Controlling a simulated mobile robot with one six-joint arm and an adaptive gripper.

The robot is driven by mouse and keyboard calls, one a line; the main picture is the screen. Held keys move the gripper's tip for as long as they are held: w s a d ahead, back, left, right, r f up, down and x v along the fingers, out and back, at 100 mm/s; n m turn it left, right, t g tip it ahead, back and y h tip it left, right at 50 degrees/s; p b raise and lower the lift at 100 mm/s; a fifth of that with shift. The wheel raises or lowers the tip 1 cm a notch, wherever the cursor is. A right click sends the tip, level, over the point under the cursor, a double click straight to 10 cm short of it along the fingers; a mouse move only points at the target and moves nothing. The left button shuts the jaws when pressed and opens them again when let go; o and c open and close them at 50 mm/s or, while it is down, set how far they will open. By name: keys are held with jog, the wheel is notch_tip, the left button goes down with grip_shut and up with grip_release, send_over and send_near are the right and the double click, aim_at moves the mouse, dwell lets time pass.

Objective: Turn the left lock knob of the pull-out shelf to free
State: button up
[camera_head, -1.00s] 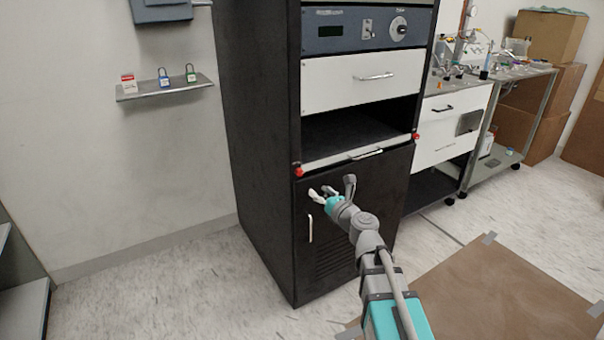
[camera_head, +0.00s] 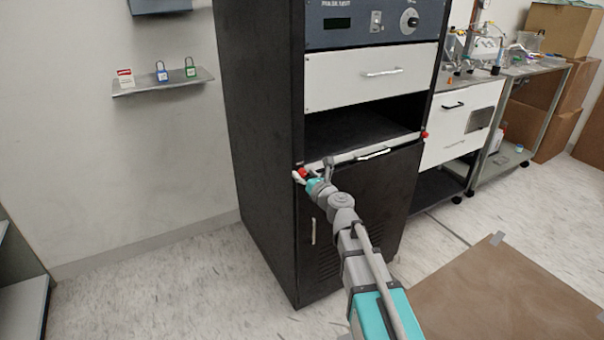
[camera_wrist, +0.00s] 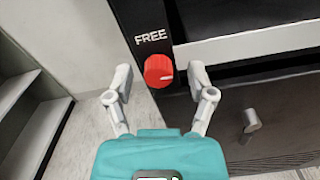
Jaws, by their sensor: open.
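The red left lock knob (camera_head: 303,171) sits on the black cabinet frame at the left end of the pull-out shelf's white front (camera_head: 345,157). In the wrist view the knob (camera_wrist: 158,71) shows a short pale mark pointing right, and the word FREE is printed above it. My gripper (camera_head: 311,172) is open at the knob. In the wrist view its two fingers (camera_wrist: 160,76) stand left and right of the knob, with visible gaps on both sides. I cannot tell how deep the fingertips reach. The fingers partly hide the knob in the head view.
A second red knob (camera_head: 424,134) is at the shelf's right end. The shelf handle (camera_head: 373,154) and the door handle (camera_head: 313,232) stick out nearby. A wall ledge (camera_head: 165,86) with padlocks is at left. Floor left of the cabinet is clear.

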jog(key=shift+w, duration=0.15)
jog(key=shift+a, duration=0.1)
grip_shut()
